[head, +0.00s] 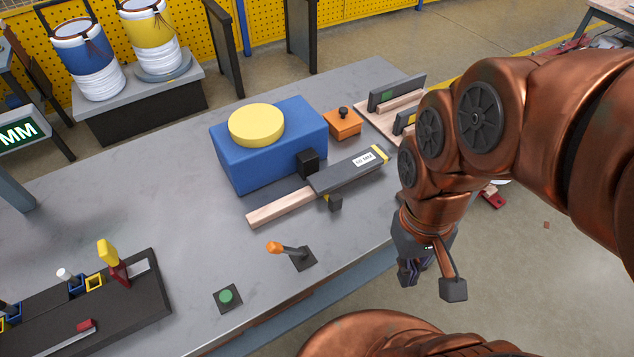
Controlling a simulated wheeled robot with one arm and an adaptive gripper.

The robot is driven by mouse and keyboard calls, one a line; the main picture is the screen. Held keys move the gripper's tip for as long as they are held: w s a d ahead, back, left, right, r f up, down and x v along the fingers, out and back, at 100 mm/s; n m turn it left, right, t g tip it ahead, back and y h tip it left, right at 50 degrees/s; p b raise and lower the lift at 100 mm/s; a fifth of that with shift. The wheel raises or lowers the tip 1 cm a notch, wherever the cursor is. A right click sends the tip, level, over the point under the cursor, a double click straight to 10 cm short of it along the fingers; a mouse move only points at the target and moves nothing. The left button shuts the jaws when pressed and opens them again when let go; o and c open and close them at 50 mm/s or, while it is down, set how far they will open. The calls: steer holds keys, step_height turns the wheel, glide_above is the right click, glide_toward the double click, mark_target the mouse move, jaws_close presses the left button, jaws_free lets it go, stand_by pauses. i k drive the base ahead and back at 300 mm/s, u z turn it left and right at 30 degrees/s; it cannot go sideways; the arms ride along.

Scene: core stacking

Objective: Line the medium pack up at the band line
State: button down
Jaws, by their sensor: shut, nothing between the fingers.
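A dark grey bar (345,174) lies in the middle of the table, with a white label ending in "MM" and a yellow band (380,154) near its far right end. A pale wooden strip (280,208) extends from its near left end. Dark grey packs, one with a green mark (397,91) and one with a yellow mark (405,121), stand on a wooden rack (371,119) at the back right, partly behind my arm. I cannot tell which piece is the medium pack. My gripper (412,274) is shut and empty, pointing down beyond the table's right edge.
A blue machine (265,150) with a yellow disc stands behind the bar. An orange-handled lever (290,250) and a green button (226,296) are near the front edge. An orange box (342,123) is near the rack. A dark tool tray (140,315) is front left.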

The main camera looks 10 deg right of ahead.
mark_target(333, 176)
steer(key=k, duration=0.85)
steer(key=u, duration=0.95)
steer(key=i, duration=0.5)
steer(key=z, duration=0.05)
